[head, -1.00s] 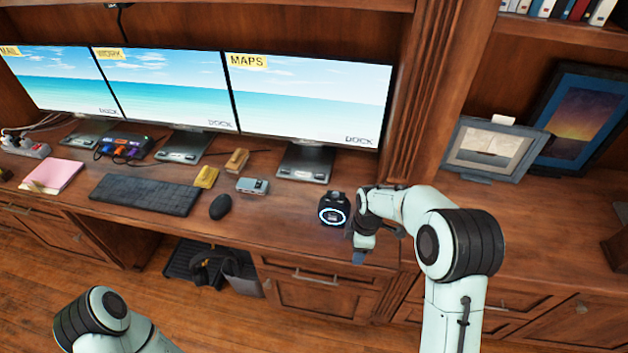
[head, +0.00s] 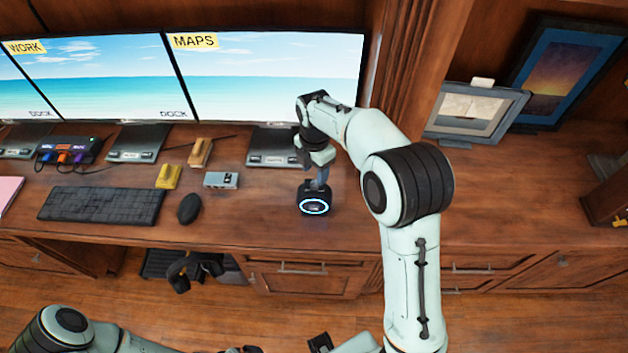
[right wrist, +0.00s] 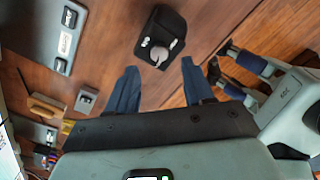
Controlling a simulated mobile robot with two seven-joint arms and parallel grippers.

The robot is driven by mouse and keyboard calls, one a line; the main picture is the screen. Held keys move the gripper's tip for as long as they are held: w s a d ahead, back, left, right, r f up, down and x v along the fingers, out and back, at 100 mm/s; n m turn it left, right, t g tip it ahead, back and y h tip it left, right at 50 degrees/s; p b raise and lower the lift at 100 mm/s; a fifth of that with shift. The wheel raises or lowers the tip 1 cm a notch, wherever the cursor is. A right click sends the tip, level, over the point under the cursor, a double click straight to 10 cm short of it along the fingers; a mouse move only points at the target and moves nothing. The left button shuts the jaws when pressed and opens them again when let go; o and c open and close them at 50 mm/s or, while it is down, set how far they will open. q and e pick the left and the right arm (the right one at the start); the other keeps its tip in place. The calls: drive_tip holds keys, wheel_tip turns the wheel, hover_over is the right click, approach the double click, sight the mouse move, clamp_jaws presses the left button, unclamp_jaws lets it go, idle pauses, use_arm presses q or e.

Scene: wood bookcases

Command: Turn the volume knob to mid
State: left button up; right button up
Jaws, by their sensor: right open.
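A small black device (head: 314,203) with a glowing blue ring on its front stands near the desk's front edge. In the right wrist view the same black device (right wrist: 167,22) shows from above, with a round grey knob (right wrist: 160,54) and small white parts beside it. The knob's setting cannot be read. My right gripper (head: 319,180) is over the device, pointing down. Its blue fingers (right wrist: 157,66) are apart and empty, with the knob just beyond the gap between the tips. My left gripper (right wrist: 238,70) shows in the right wrist view, its blue fingers apart and empty, away from the device.
A mouse (head: 189,208), a keyboard (head: 100,204), a small grey box (head: 221,180) and yellow blocks lie to the left. A monitor (head: 265,80) on its stand is behind the device. Picture frames (head: 478,112) stand at the right. The desk right of the device is clear.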

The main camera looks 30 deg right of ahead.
sight(314, 184)
wheel_tip(314, 184, down, 5)
drive_tip(key=shift+w, duration=0.1)
idle(0.3)
clamp_jaws()
